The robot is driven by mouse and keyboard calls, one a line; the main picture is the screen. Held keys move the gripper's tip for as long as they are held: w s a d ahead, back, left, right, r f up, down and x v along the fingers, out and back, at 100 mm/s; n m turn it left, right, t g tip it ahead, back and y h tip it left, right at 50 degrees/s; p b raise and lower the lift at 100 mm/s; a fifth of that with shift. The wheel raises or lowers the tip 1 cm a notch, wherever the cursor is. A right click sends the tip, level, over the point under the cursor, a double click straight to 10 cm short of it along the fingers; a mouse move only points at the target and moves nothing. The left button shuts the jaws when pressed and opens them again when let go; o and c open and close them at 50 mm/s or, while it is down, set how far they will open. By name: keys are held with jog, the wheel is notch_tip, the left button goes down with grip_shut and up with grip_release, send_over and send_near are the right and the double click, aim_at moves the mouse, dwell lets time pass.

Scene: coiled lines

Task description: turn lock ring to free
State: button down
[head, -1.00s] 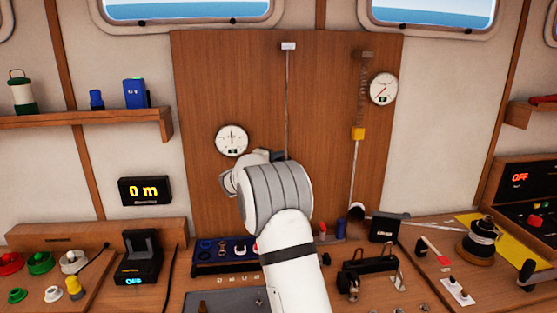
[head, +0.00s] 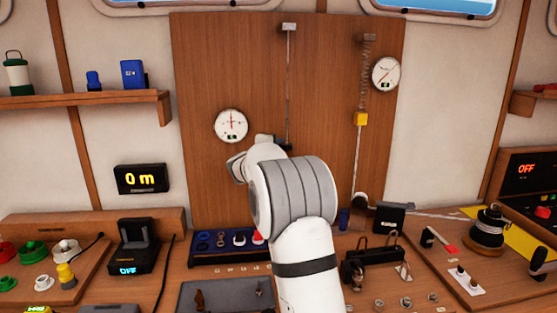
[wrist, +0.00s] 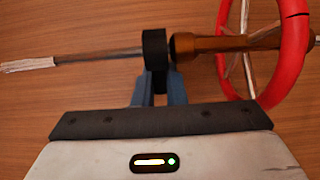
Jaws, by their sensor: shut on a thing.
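In the wrist view a black ring (wrist: 154,46) sits around a thin rod (wrist: 100,55), beside a brown wooden hub (wrist: 210,43) with a red wheel (wrist: 224,70) to its right. I take the black ring to be the lock ring. My gripper (wrist: 158,82) has its blue fingers close together at the ring's lower side, shut on it. The rod ends in a pale frayed-looking tip at the left. In the head view my own white arm hides the gripper, ring and wheel. Any mark of locked or free cannot be seen.
A rack (head: 209,257), a black clamp-like stand (head: 369,267) and a spool (head: 486,238) crowd the desk below.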

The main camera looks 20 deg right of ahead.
jog(key=s+n+t+y+b, duration=0.1)
jog(key=n+t+y+b, duration=0.1)
jog(key=n+y+b, duration=0.1)
jog(key=s+n+t+y+b, duration=0.1)
jog(key=n+t+y+b, duration=0.1)
jog(key=n+y+b, duration=0.2)
jog(key=s+n+t+y+b, duration=0.1)
jog(key=n+t+y+b, duration=0.1)
jog(key=n+y+b, duration=0.2)
jog(key=shift+a+r+y+b, duration=0.1)
jog(key=shift+a+y+b, duration=0.1)
jog(key=shift+y+b, duration=0.8)
jog(key=shift+a+r+y+b, duration=0.1)
jog(key=shift+a+y+b, duration=0.1)
jog(key=shift+y+b, duration=0.75)
jog(key=n+g+y+p, duration=0.1)
jog(key=n+y+p, duration=0.1)
jog(key=y+p, duration=0.1)
jog(key=s+n+g+y+p, duration=0.1)
jog(key=n+y+p, duration=0.1)
jog(key=y+p, duration=0.2)
jog(key=shift+s+f, duration=0.15)
jog(key=shift+f, duration=0.05)
jog(key=shift+f+n+y, duration=0.1)
jog(key=shift+n+y, duration=0.25)
jog(key=shift+n, duration=0.05)
jog(key=c, duration=1.5)
grip_release()
jog(key=shift+s+d, duration=0.1)
